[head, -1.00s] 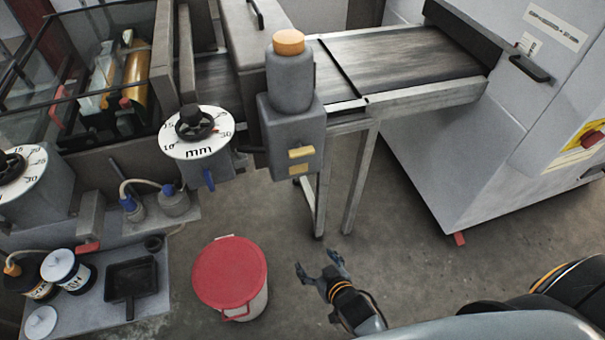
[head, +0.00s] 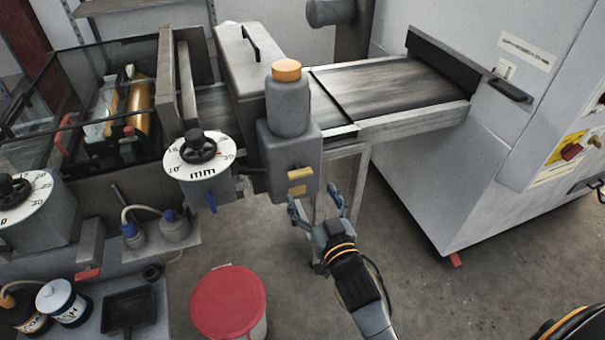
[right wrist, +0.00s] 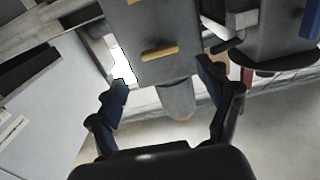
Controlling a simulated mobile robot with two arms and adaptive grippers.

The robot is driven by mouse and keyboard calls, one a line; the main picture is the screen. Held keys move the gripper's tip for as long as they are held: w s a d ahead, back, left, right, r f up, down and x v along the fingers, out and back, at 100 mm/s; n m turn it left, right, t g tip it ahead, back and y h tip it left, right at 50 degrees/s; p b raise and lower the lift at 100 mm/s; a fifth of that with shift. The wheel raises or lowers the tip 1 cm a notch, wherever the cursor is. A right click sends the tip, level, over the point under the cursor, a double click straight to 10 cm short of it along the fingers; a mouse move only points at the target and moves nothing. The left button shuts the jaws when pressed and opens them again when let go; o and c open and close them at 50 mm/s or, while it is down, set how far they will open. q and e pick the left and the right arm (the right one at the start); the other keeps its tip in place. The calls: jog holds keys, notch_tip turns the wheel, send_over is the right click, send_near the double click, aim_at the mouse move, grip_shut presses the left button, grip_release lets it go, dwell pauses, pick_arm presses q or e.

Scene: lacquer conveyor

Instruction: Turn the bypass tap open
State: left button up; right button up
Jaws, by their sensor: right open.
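A grey box (head: 285,155) with a grey bottle (head: 287,108) capped in orange stands at the near side of the conveyor. I cannot tell for sure which part is the bypass tap. My right gripper (head: 317,201) is open and empty, just below and right of the yellow bars. In the right wrist view its fingers (right wrist: 161,82) point at the box, with the yellow bar between and beyond the fingertips. My left gripper is out of view.
A dial marked mm (head: 198,160) with a blue lever (head: 211,202) is left of the box. The conveyor belt (head: 390,85) runs behind to a grey cabinet (head: 520,130). A red-lidded bucket (head: 228,300) stands on the floor. Floor to the right is clear.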

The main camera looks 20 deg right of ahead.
aim_at(302, 176)
jog(key=w, duration=0.6)
jog(key=shift+w+a+p, duration=0.1)
jog(key=shift+w+p, duration=0.3)
jog(key=c, duration=1.2)
jog(key=shift+o, duration=0.2)
